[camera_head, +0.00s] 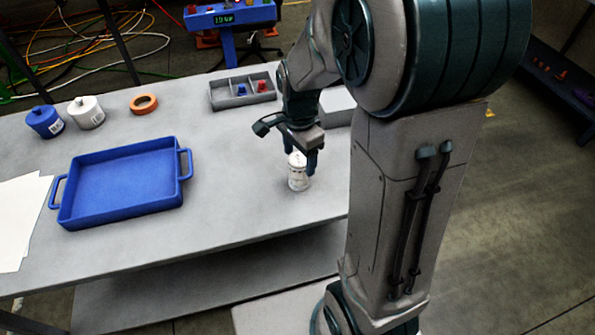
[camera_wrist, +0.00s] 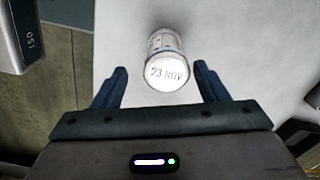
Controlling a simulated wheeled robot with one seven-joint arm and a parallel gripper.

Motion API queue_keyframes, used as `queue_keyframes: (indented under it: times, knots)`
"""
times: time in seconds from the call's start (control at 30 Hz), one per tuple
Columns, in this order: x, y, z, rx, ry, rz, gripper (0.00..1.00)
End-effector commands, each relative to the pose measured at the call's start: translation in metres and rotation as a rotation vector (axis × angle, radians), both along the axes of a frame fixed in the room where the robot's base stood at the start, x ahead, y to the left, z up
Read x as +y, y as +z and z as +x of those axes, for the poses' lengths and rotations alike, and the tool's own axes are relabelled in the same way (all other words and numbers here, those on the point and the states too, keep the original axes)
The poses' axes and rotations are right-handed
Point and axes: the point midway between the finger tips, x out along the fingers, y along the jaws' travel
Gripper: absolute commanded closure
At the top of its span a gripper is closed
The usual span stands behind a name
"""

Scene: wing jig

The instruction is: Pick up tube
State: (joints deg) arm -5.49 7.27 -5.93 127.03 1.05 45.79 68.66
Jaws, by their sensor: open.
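The tube (camera_head: 298,178) is a small white cylinder with printed markings, standing upright on the grey table near its front edge. In the wrist view the tube (camera_wrist: 166,62) shows its pale end marked "23 NOV". My gripper (camera_head: 302,160) is over the tube in the head view and partly covers its top. In the wrist view my gripper (camera_wrist: 160,82) has its two dark fingers wide apart, with the tube's near end between and just beyond the fingertips. No contact shows; the exact height gap cannot be told.
A blue tray (camera_head: 120,183) with handles lies left on the table (camera_head: 235,195). Blue (camera_head: 44,121) and white (camera_head: 86,112) jars and an orange tape roll (camera_head: 144,103) stand behind it. A grey divided bin (camera_head: 243,90) is at the back. The table between tray and tube is clear.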

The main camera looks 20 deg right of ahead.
Motion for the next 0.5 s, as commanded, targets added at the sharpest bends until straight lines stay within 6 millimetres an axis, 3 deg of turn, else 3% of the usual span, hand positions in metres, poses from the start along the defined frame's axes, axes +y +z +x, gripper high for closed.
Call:
queue_keyframes:
  times: [0.5]
  knots:
    - [-0.001, -0.053, 0.009, 0.003, 0.006, 0.000, 0.33]
